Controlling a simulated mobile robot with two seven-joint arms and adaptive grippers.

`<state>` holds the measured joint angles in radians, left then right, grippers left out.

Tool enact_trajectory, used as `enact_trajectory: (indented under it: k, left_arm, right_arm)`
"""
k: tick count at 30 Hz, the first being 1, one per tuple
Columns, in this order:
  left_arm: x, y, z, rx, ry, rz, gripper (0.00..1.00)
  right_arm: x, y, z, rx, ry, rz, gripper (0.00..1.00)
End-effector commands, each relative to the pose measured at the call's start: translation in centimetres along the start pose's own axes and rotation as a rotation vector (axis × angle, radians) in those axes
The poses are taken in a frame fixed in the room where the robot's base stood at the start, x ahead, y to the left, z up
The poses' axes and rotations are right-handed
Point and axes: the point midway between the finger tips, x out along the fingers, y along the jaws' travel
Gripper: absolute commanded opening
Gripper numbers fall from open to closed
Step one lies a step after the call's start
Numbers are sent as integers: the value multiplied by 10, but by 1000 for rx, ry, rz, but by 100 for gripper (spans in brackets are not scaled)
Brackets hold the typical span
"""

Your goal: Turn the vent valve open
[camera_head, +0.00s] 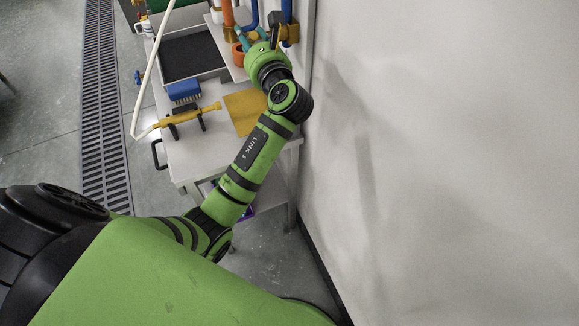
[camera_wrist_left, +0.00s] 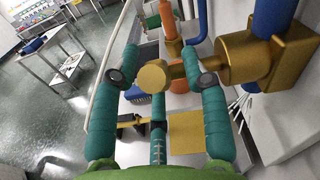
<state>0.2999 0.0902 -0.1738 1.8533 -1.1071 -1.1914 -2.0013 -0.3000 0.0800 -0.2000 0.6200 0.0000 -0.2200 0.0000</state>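The vent valve appears to be the brass fitting on a blue pipe by the wall, at the top of the head view (camera_head: 291,34). In the left wrist view its brass body (camera_wrist_left: 240,58) is at right, and a stem with a round end (camera_wrist_left: 154,76) points left from it. My left gripper (camera_head: 257,38) is beside the valve. In the left wrist view the teal fingers of my left gripper (camera_wrist_left: 160,56) are spread, with the round end between them. One finger crosses the stem; I cannot tell whether it touches. My right gripper is not in view.
A white bench (camera_head: 190,160) stands along the wall. It holds a black tray (camera_head: 190,55), a blue brush (camera_head: 184,91), a yellow tool (camera_head: 188,116) and a yellow sheet (camera_head: 245,110). An orange pipe (camera_wrist_left: 167,22) rises near the valve. The wall (camera_head: 430,130) closes the right side.

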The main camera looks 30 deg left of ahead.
Motion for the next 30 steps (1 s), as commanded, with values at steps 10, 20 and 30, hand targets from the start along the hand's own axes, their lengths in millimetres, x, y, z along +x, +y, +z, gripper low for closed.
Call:
enact_trajectory:
  k: [10,20,30]
  left_arm:
    - [-54,0,-4,-5,-38,-12,42]
    - [-69,1,-50,-115,76,-44,42]
    - [-66,-10,-117,-185,207,-97,42]
  right_arm:
    - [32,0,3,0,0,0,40]
    - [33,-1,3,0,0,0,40]
    - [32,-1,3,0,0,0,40]
